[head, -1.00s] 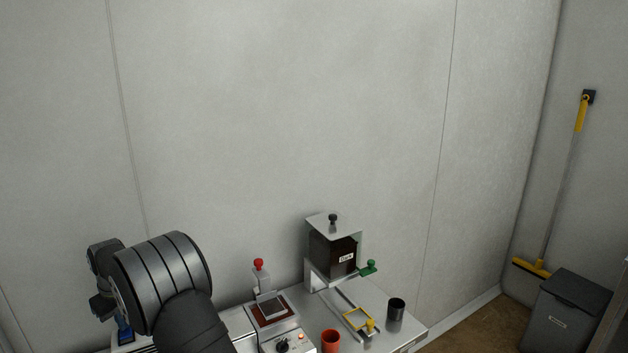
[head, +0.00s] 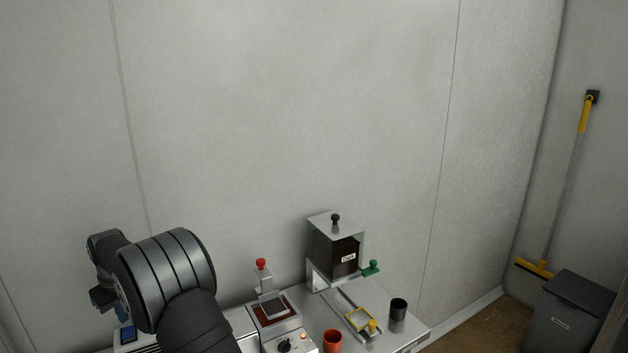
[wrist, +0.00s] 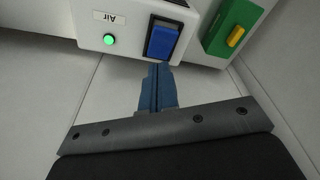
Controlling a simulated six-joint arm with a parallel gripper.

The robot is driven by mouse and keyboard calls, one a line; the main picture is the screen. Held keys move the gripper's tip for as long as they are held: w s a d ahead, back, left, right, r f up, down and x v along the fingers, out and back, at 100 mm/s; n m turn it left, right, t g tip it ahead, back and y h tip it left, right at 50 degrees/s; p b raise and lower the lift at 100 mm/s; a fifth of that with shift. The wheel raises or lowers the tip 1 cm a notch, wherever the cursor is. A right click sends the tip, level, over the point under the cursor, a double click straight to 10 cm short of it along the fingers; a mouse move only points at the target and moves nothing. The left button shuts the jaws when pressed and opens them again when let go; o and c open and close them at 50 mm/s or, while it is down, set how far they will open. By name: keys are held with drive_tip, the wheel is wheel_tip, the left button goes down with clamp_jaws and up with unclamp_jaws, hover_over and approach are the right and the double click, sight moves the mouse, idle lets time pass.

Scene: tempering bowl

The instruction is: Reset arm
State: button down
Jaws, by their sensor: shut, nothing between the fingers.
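My gripper (wrist: 157,70) is shut and empty in the wrist view, its blue fingers pressed together. The fingertips are just below a blue rocker switch (wrist: 162,40) on a white box (wrist: 130,12) labelled "Air". I cannot tell whether they touch it. A green lamp (wrist: 109,39) is lit on that box. In the head view my arm is bent at the lower left and my fingers cannot be made out clearly.
A green box with a yellow lever (wrist: 236,36) is beside the switch. On the bench are a hopper (head: 336,250), a red-knobbed press (head: 268,295), a yellow frame (head: 359,319), a red cup (head: 332,341) and a black cup (head: 398,308). A grey bin (head: 568,310) stands at right.

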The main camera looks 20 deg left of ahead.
wheel_tip(320, 180, down, 2)
drive_tip(key=shift+f, duration=0.1)
wheel_tip(320, 180, up, 9)
wheel_tip(320, 180, up, 5)
hover_over(129, 329)
drive_tip(key=s+d, duration=0.1)
drive_tip(key=d, duration=0.2)
drive_tip(key=shift+s+d+r+t+y, duration=0.15)
drive_tip(key=shift+s+r+t+y, duration=0.2)
drive_tip(key=shift+y, duration=0.15)
